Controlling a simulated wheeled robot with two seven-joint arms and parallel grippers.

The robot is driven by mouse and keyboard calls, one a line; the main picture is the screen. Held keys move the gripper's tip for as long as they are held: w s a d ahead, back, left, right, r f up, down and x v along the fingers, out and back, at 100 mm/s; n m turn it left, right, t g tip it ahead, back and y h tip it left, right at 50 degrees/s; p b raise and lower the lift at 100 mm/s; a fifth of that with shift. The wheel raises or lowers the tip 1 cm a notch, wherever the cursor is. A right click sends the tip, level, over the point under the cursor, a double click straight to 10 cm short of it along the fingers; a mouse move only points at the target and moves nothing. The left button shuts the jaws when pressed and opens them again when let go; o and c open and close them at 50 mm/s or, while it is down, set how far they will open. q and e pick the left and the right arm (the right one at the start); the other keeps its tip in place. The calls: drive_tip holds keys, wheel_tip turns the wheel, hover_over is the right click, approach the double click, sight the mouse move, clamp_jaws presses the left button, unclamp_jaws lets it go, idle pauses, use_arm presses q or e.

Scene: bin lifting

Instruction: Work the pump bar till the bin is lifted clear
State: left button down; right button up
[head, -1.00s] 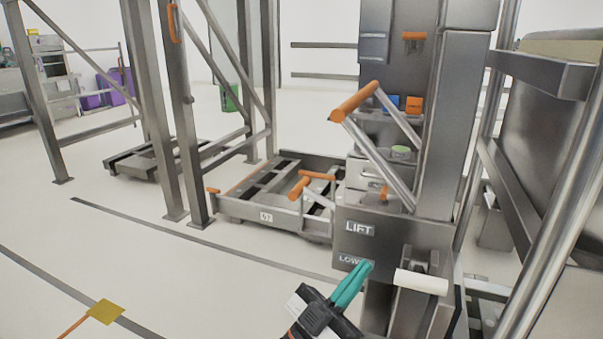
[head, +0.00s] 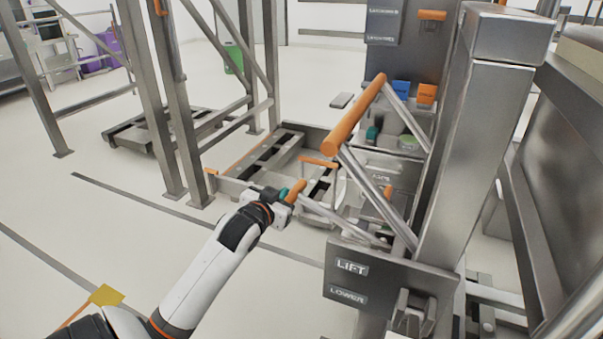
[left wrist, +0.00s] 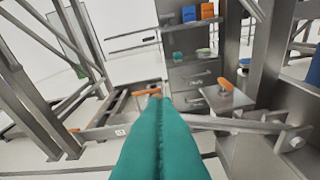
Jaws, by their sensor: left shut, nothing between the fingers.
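A U-shaped bar with a thick orange grip (head: 355,115) and two silver arms rises from the lifting machine in the head view; it looks like the pump bar. A lower silver lever with a short orange grip (head: 296,190) sticks out to its left. My left gripper (head: 284,195) is beside this lower grip, its teal fingers shut and empty. In the left wrist view the shut fingers (left wrist: 157,115) point toward an orange grip (left wrist: 147,91); contact cannot be told. A large dark grey body (head: 573,135) at the right may be the bin. My right gripper is not in view.
A plate marked LIFT and LOWER (head: 347,283) sits at the front of the machine beside a steel column (head: 465,150). Blue and orange boxes (head: 400,90) stand on a shelf behind. Steel frame posts (head: 180,110) stand left.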

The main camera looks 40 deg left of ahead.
use_arm(q)
drive_tip(key=shift+a+r, duration=0.3)
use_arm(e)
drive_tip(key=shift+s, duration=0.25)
use_arm(q)
drive_tip(key=shift+w, duration=0.1)
drive_tip(key=b, duration=0.2)
hover_over(292, 195)
drive_tip(key=d, duration=0.1)
drive_tip(key=shift+s+d+f, duration=0.1)
drive_tip(key=shift+s+f, duration=0.15)
drive_tip(key=shift+f, duration=0.3)
drive_tip(key=shift+s+d+f, duration=0.1)
drive_tip(key=shift+s+f, duration=0.1)
drive_tip(key=shift+f, duration=0.35)
drive_tip(key=shift+w+a+f+b, duration=0.2)
drive_tip(key=shift+w+a+b, duration=0.15)
drive_tip(key=shift+w, duration=0.3)
drive_tip(key=f, duration=0.2)
drive_tip(key=f+b, duration=0.1)
drive_tip(key=shift+s+a+f, duration=0.15)
drive_tip(key=shift+a+f, duration=0.1)
drive_tip(key=shift+f, duration=0.1)
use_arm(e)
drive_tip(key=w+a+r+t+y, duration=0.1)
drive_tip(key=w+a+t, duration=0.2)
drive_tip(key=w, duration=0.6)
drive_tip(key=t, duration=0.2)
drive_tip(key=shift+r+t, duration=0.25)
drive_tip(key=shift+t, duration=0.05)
